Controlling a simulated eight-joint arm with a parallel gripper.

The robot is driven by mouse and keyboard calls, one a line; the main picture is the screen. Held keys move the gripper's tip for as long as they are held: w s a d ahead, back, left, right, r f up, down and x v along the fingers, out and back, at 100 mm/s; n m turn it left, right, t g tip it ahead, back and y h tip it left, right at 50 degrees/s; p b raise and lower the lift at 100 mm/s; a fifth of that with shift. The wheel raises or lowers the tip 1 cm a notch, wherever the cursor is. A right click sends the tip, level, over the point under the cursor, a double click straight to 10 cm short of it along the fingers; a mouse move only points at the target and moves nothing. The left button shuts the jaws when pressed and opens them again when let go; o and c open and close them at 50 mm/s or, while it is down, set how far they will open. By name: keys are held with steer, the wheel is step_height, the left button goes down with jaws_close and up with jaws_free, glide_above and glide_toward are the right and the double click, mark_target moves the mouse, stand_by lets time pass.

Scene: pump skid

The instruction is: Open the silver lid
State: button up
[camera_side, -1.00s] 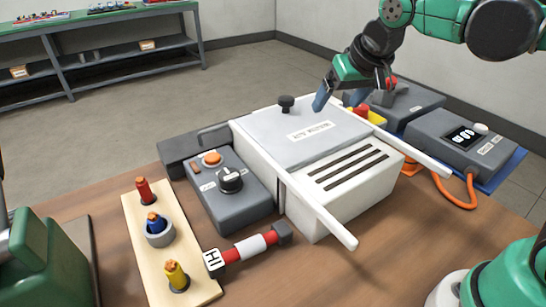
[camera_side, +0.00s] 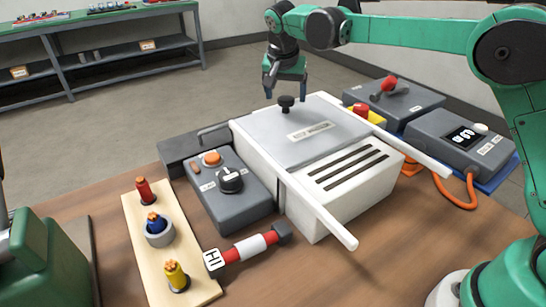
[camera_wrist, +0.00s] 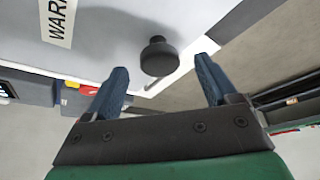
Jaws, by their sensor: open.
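The silver lid (camera_side: 305,138) lies flat and closed on top of the white housing. Its black knob (camera_side: 286,104) stands upright near the far edge. A white label (camera_side: 308,131) is on the lid's middle. My gripper (camera_side: 285,93) is open and points down just above and behind the knob, close to it. In the wrist view, the knob (camera_wrist: 159,56) is beyond and between the two blue fingertips of my gripper (camera_wrist: 163,72). The fingers do not appear to touch it, and nothing is held.
White rails (camera_side: 322,213) run along both sides of the lid. A knob box (camera_side: 229,188) and pegboard (camera_side: 135,237) stand left.

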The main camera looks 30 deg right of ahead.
steer(key=shift+w+d+f, duration=0.15)
steer(key=shift+d+f, duration=0.05)
steer(key=shift+f, duration=0.4)
jaws_close()
glide_toward(336, 144)
steer(key=x, duration=0.5)
steer(key=shift+w+d, duration=0.1)
jaws_free()
steer(key=shift+f, duration=0.1)
